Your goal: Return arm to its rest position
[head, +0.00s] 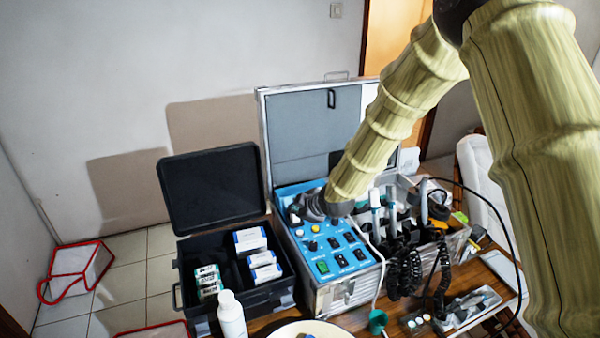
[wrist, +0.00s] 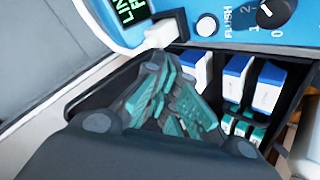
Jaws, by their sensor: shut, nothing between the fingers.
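My arm reaches down from the upper right in the head view, over the dental unit. My gripper (head: 312,206) is low over the back left of the blue control panel (head: 350,268), partly hidden by the wrist. In the wrist view my dark gripper (wrist: 178,92) is shut and empty. Teal and grey shapes show around its fingers, and I cannot tell what they are. A white switch (wrist: 161,34) on the blue panel is just beyond the fingers; I cannot tell whether they touch.
An open black case (head: 213,187) with white-blue boxes (head: 250,239) stands left of the unit. Handpieces with coiled hoses (head: 407,270) are to the right. A white bottle (head: 231,314) and a round tray (head: 340,332) are in front. The raised lid (head: 312,118) stands behind.

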